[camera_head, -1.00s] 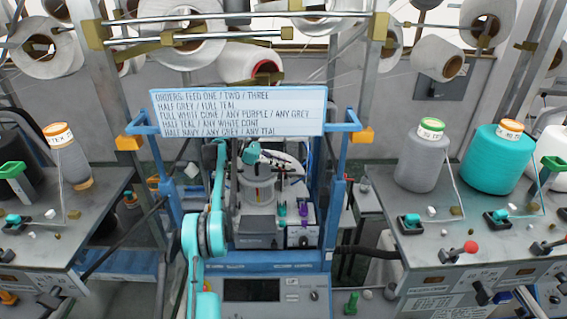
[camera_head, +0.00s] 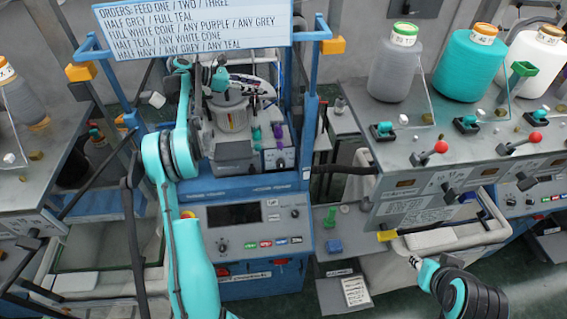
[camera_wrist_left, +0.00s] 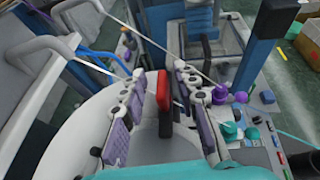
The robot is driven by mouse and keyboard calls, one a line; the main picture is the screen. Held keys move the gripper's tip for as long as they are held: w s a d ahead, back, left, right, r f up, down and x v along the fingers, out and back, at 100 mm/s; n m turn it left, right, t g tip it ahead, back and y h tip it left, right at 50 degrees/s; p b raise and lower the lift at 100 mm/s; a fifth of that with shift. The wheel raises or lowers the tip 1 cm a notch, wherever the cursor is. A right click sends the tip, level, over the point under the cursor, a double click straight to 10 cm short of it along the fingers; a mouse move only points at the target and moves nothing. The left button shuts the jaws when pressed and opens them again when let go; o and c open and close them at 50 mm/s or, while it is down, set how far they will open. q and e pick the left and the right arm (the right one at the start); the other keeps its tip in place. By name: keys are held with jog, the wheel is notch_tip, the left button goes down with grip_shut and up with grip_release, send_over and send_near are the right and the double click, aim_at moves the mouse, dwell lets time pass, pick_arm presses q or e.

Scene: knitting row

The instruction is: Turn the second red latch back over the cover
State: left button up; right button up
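A red latch (camera_wrist_left: 163,90) with a dark lower part stands upright between the fingers of my left gripper (camera_wrist_left: 160,115) in the left wrist view. The fingers are spread on either side, with visible gaps to the latch. A broad pale grey rounded surface (camera_wrist_left: 70,140), perhaps the cover, lies below them.
The order sign (camera_head: 190,25) hangs above the left gripper. Blue frame posts (camera_head: 307,120) stand beside the unit. Purple knobs (camera_head: 278,135) are to its right. A bench (camera_head: 440,150) with grey, teal and white cones stands on the right. A control panel (camera_head: 235,214) is below.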

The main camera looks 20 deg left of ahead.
pick_arm(q)
jog(key=shift+n+t+y, duration=0.3)
jog(key=shift+n+t, duration=0.1)
jog(key=shift+s+d+r+n+t+y+p, duration=0.1)
jog(key=shift+n+t+y+p, duration=0.1)
jog(key=shift+n+t+y, duration=0.2)
jog(key=shift+s+n+t+y+p, duration=0.1)
jog(key=shift+n+t+y+p, duration=0.15)
jog(key=shift+n+y, duration=0.2)
jog(key=b+v, duration=0.1)
jog(key=v, duration=0.2)
jog(key=b+v, duration=0.1)
jog(key=v, duration=0.3)
jog(key=shift+a+f, duration=0.2)
jog(key=shift+a, duration=0.1)
jog(key=s+d+f+m+g+y+b, duration=0.1)
jog(key=s+d+f+m+b, duration=0.2)
jog(key=d, duration=0.5)
jog(key=s+d+f+m+g+y+b, duration=0.1)
jog(key=s+d+f+m+g+b, duration=0.15)
jog(key=d+m+b, duration=0.35)
jog(key=s+d+f+m+y+b, duration=0.2)
jog(key=s+d+f+m+b, duration=0.3)
jog(key=s+d+f+b, duration=0.2)
jog(key=s+d+f, duration=0.2)
jog(key=d+f, duration=0.1)
jog(key=d, duration=0.1)
jog(key=shift+s+d+f, duration=0.15)
jog(key=shift+s+d, duration=0.05)
jog(key=shift+d, duration=0.05)
